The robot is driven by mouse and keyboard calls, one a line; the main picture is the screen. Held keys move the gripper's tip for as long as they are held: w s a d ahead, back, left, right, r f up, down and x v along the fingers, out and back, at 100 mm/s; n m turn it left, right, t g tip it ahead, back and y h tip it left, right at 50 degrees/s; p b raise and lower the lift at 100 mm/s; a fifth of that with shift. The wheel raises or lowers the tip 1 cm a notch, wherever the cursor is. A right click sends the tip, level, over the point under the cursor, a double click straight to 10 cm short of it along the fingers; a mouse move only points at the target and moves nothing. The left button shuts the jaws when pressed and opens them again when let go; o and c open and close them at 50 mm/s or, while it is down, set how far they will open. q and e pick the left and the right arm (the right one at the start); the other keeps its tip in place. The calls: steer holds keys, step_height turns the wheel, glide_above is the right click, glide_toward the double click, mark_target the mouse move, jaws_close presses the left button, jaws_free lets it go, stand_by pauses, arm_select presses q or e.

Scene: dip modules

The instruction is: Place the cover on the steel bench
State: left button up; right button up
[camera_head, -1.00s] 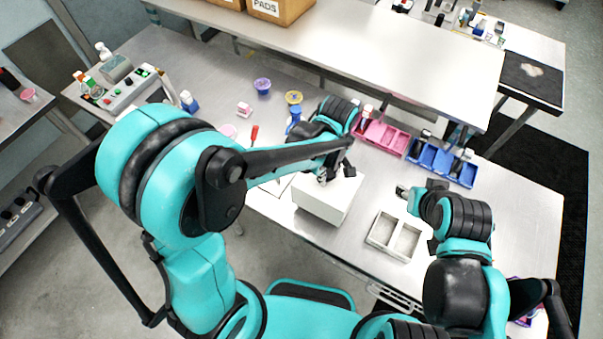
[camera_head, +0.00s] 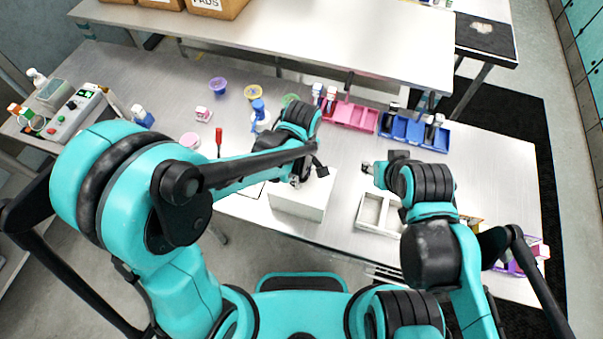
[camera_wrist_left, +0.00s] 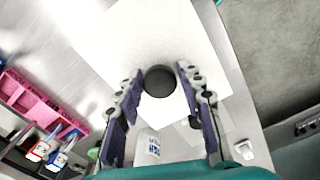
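The white box-shaped cover (camera_head: 298,207) is at the near edge of the steel bench (camera_head: 480,170). In the left wrist view the cover (camera_wrist_left: 205,55) shows a flat white top with a round black knob (camera_wrist_left: 160,82). My left gripper (camera_head: 303,180) is over the cover, pointing down. In the left wrist view its fingers (camera_wrist_left: 160,75) stand apart on either side of the knob, with narrow gaps that look clear. Whether the cover's underside touches the bench is hard to tell. My right gripper (camera_head: 369,168) is above the bench beside a white two-compartment tray; its finger opening is unclear.
The white tray (camera_head: 362,226) lies right of the cover. Pink bins (camera_head: 350,115) and blue bins (camera_head: 415,131) line the back. A bottle (camera_head: 260,120), cups and a red screwdriver (camera_head: 218,140) are left. A control box (camera_head: 72,115) stands far left.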

arm_select(q)
steer(key=shift+w+a, duration=0.1)
steer(key=shift+a, duration=0.05)
steer(key=shift+r, duration=0.1)
steer(key=shift+r+p, duration=0.25)
steer(key=shift+p, duration=0.1)
step_height(320, 180, up, 12)
steer(key=p, duration=0.2)
steer(key=s+a+r+m+t, duration=0.1)
steer(key=s+a+m+t, duration=0.1)
steer(key=a+m, duration=0.3)
steer(key=s+a+r+m+t, duration=0.2)
steer(key=a+m+t, duration=0.3)
steer(key=a, duration=0.7)
steer(key=shift+s+a+r, duration=0.2)
steer(key=shift+s+a, duration=0.15)
steer(key=shift+s, duration=0.35)
